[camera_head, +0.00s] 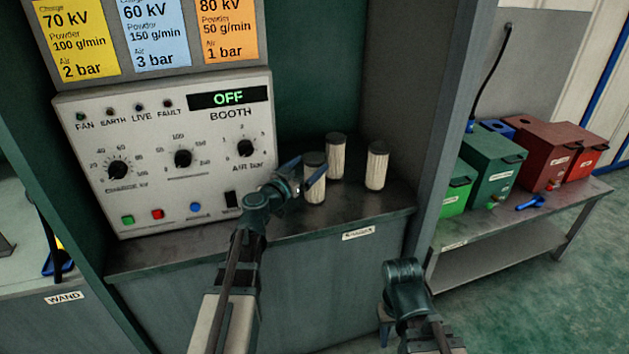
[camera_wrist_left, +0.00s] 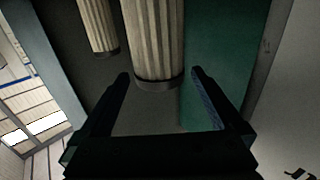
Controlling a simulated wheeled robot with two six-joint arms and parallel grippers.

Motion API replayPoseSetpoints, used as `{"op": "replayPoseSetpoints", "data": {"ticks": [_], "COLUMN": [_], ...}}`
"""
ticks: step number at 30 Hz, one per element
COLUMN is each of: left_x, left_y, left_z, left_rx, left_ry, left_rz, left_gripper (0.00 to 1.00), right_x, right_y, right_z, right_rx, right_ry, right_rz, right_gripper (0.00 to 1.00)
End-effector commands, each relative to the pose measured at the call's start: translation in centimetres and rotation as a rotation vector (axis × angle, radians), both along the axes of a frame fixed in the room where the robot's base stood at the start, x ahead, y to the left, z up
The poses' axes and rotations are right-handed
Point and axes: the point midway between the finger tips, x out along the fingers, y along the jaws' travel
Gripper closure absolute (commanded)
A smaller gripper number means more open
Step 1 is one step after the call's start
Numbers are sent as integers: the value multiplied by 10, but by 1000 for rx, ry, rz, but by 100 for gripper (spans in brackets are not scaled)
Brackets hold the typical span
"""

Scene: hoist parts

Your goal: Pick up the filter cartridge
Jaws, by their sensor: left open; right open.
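Three pale, pleated filter cartridges with dark end caps stand upright on a dark shelf. The front-left cartridge (camera_head: 315,187) is closest to my left gripper (camera_head: 311,166); the back cartridge (camera_head: 336,160) and the right cartridge (camera_head: 377,168) stand beyond it. My left gripper is open, its blue-edged fingers at the front-left cartridge's upper part. In the left wrist view a cartridge (camera_wrist_left: 152,38) shows large between and beyond the open fingers (camera_wrist_left: 160,74); I cannot tell whether they touch it. A second cartridge (camera_wrist_left: 97,26) is beside it. My right gripper (camera_head: 385,328) is low, mostly hidden by its arm.
The booth control panel (camera_head: 170,150) stands close left of my left gripper. A grey cabinet wall (camera_head: 450,120) bounds the shelf (camera_head: 270,232) on the right. Beyond it, a bench (camera_head: 490,245) carries green and red boxes. The shelf's front right is clear.

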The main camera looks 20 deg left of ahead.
Motion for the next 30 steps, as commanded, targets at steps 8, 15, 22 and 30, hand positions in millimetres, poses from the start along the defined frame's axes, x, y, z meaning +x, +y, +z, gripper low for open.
{"op": "replayPoseSetpoints", "data": {"ticks": [8, 15, 22, 30], "left_x": [37, 36, 36, 36], "left_y": [-11, -11, -11, -11], "left_z": [-1, -1, -1, -1], "left_rx": [0, 0, 0, 0], "left_ry": [0, 0, 0, 0], "left_rz": [0, 0, 0, 0], "left_gripper": [0, 5, 47, 95], "right_x": [0, 0, 0, 0], "right_y": [0, 0, 0, 0], "right_z": [-1, -1, -1, -1], "right_rx": [0, 0, 0, 0], "right_ry": [0, 0, 0, 0], "right_rz": [0, 0, 0, 0], "right_gripper": [50, 50, 50, 50]}}
